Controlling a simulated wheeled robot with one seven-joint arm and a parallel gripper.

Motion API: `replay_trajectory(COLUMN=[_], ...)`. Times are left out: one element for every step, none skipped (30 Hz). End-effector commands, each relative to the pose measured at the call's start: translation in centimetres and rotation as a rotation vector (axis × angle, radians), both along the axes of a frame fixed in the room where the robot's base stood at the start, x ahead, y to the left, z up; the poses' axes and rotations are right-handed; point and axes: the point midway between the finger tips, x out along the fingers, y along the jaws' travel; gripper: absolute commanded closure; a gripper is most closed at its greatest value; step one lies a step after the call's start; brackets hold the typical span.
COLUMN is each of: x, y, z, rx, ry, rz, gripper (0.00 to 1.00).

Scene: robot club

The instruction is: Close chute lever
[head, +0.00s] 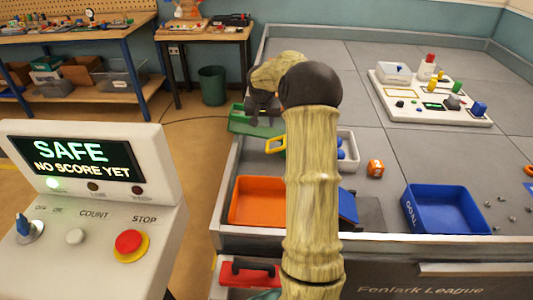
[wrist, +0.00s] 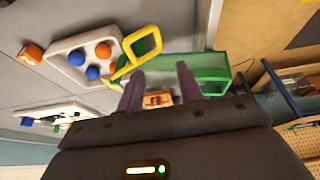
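The chute is a green trough (head: 246,121) at the table's left edge in the head view. It also shows in the wrist view (wrist: 215,68), with a small orange block (wrist: 157,100) seen between my fingers. A lever with a square yellow loop handle (wrist: 142,44) rises beside the trough's end; the handle also shows in the head view (head: 276,145). My gripper (wrist: 160,80) is open, its two dark fingers apart with nothing held. The handle appears beyond the left finger, not between the fingers. My arm hides part of the chute in the head view.
A white tray of blue and orange balls (wrist: 62,58) lies beside the lever. An orange cube (head: 375,168), an orange tray (head: 235,207) and a blue GOAL bin (head: 448,232) are on the table. A console (head: 140,160) reading SAFE stands at left. The grey table's far middle is clear.

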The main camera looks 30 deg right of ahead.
Motion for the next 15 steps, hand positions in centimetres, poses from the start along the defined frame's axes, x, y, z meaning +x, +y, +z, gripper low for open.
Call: replay_trajectory(x=[0.2,0.25,0.26,0.27,0.26,0.26,0.25,0.25,0.25,0.25,0.26,0.28,0.31,0.35,0.43], y=[-0.72,-0.91,-1.03,-1.05,-1.03,-0.99,-0.98,-0.98,-0.96,-0.95,-0.96,-0.95,-0.97,-0.99,-1.02], z=[-0.35,-0.33,-0.27,-0.22,-0.17,-0.14,-0.14,-0.14,-0.14,-0.14,-0.17,-0.25,-0.36,-0.5,-0.77], rx=[-0.001,-0.001,-0.001,-0.001,-0.001,-0.001,-0.001,-0.001,-0.001,-0.001,-0.001,-0.001,-0.001,-0.001,0.001], ry=[-0.007,-0.008,-0.008,-0.008,-0.008,-0.008,-0.008,-0.008,-0.008,-0.008,-0.008,-0.007,-0.007,-0.007,-0.007], rz=[-0.014,-0.018,-0.021,-0.021,-0.021,-0.02,-0.02,-0.02,-0.019,-0.019,-0.019,-0.019,-0.019,-0.019,-0.019], gripper=[0.64,0.64,0.64,0.64,0.64,0.64,0.64,0.64,0.64,0.64,0.64,0.64,0.64,0.64,0.64])
